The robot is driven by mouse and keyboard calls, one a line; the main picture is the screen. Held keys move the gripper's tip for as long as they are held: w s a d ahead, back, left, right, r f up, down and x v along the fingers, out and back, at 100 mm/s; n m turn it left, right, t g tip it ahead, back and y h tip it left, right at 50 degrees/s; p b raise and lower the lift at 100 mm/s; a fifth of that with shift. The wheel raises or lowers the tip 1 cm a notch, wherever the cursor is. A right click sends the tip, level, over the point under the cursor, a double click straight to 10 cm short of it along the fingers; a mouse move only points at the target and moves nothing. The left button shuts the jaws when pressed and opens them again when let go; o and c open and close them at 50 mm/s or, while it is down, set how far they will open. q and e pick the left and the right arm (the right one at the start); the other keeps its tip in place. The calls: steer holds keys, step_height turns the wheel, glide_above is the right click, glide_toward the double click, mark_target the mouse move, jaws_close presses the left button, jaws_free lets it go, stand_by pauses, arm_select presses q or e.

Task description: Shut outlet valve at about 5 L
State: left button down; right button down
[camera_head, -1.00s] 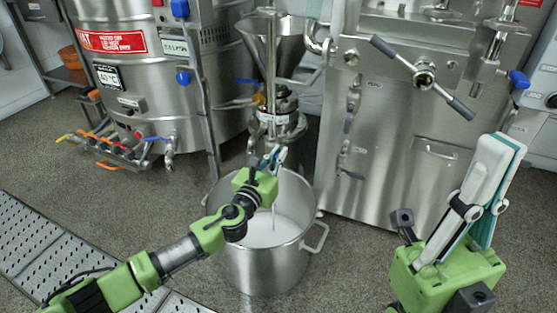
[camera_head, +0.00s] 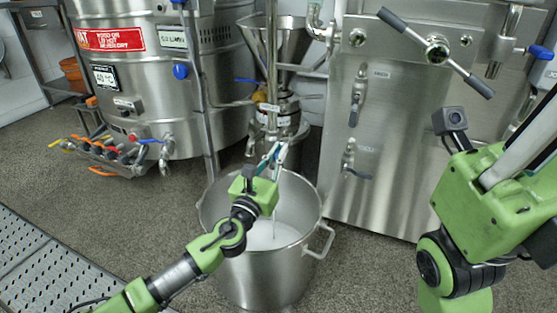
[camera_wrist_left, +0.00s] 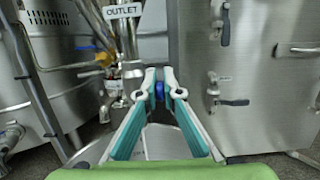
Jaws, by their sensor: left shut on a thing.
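My left gripper (camera_head: 274,153) is in front of the colloid mill's outlet, above the steel pot (camera_head: 265,278). In the left wrist view its fingertips (camera_wrist_left: 158,80) are closed on the blue outlet valve handle (camera_wrist_left: 158,91), just below the OUTLET label (camera_wrist_left: 121,11). The fingers hide most of the valve. A thin pale stream (camera_head: 274,212) runs down into the pot. White liquid (camera_head: 265,237) covers the lower part inside the pot; no volume marks are readable. My right gripper's finger (camera_head: 528,140) is cut off by the right edge, so its tips are hidden.
A steel tank (camera_head: 150,75) with several coloured valve handles stands at the left. A steel cabinet (camera_head: 385,190) with small valves and a crossbar handle (camera_head: 437,50) stands at the right. A perforated floor plate (camera_head: 40,270) lies front left.

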arm_select(q)
steer(key=shift+f, duration=0.2)
stand_by(0.3)
steer(key=c, duration=2.2)
jaws_free()
steer(key=shift+r, duration=0.1)
steer(key=shift+s, duration=0.1)
steer(key=v, duration=1.2)
